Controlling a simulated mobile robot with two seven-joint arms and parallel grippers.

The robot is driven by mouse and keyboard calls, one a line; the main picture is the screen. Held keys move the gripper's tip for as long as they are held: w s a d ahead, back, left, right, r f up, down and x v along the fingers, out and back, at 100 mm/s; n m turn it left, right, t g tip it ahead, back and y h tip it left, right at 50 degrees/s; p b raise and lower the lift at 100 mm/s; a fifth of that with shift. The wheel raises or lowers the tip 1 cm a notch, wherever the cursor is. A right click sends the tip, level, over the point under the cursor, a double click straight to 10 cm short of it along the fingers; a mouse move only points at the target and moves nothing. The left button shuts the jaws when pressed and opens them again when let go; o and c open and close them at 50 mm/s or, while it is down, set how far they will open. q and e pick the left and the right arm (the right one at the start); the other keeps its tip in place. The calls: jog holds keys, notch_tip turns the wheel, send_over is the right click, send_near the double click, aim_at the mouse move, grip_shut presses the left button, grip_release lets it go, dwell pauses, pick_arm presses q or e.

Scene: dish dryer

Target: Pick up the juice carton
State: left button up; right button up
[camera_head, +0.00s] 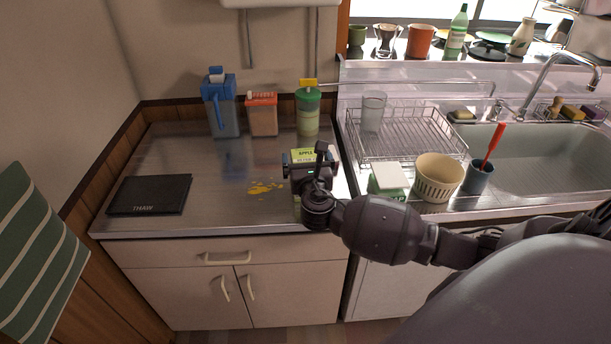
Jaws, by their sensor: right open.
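The juice carton (303,153) stands on the left metal counter near its right side. Only its yellow-green upper part with the word "APPLE" shows in the head view. My right gripper (308,166) is open, right in front of the carton and covering its lower part. Its fingertips are hidden, so I cannot tell whether they are around the carton or touch it. My left gripper is not in view.
A yellow spill (264,187) and a dark tray (149,194) lie left of the carton. A blue jug (221,108), an orange container (262,116) and a green-lidded container (308,113) stand behind. A white-green box (388,181) and a wire rack (414,137) are right.

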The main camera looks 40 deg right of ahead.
jog(key=shift+w+d, duration=0.3)
jog(key=shift+w, duration=0.3)
jog(key=shift+c, duration=0.3)
jog(key=c, duration=1.5)
